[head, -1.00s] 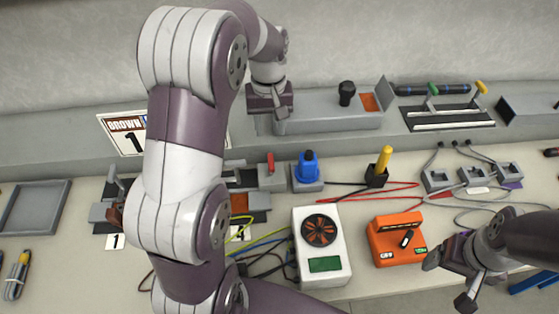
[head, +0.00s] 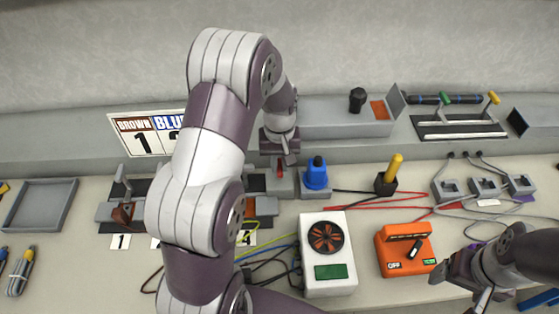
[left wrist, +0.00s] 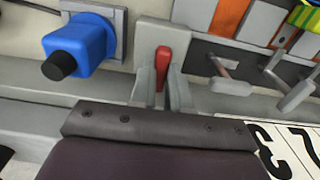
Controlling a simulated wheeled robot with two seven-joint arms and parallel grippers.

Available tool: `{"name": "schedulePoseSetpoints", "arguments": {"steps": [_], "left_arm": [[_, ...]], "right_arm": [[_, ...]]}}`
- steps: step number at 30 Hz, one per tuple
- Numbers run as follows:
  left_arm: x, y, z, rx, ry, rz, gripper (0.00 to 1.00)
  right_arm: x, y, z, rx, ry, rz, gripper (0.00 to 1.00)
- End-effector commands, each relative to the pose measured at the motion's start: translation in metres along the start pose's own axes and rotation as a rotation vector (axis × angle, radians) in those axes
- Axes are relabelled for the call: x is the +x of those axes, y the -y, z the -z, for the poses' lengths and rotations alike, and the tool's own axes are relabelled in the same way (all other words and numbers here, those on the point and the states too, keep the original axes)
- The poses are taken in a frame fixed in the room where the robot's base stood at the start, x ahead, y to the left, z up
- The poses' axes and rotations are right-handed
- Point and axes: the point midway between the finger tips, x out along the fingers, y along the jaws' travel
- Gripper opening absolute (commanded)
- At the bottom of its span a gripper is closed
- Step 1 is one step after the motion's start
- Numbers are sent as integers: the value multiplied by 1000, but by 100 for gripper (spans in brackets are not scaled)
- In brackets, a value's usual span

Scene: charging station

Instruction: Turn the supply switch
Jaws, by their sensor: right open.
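A small red lever (head: 280,167) stands on a grey block (head: 279,185) beside a blue plug-like part. In the left wrist view the red lever (left wrist: 162,66) appears between my two fingers. My left gripper (head: 284,156) is open, right at the lever and pointing toward it. I cannot tell whether the fingers touch it. My right gripper (head: 459,287) is open and empty, at the right of the orange box.
A blue part with a black knob (head: 316,174) stands close to the right of the lever. A white box with a fan (head: 328,265) is in front. Grey switches with levers (head: 122,213) stand left, partly behind my left arm. Red and black wires cross the bench.

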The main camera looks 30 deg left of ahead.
Motion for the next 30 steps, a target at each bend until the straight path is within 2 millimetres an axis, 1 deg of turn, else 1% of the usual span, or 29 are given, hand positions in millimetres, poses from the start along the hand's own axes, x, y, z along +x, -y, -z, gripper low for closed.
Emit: {"name": "schedulePoseSetpoints", "arguments": {"steps": [8,14,20,30], "left_arm": [[-1,0,0,11,0,0,0],[-2,0,0,80,-1,0,0],[-4,0,0,225,0,0,0],[-4,0,1,547,-1,0,0]], "right_arm": [[-1,0,0,0,0,0,82],[-7,0,1,0,0,0,82],[-16,0,2,0,0,0,82],[-32,0,4,0,0,0,82]]}}
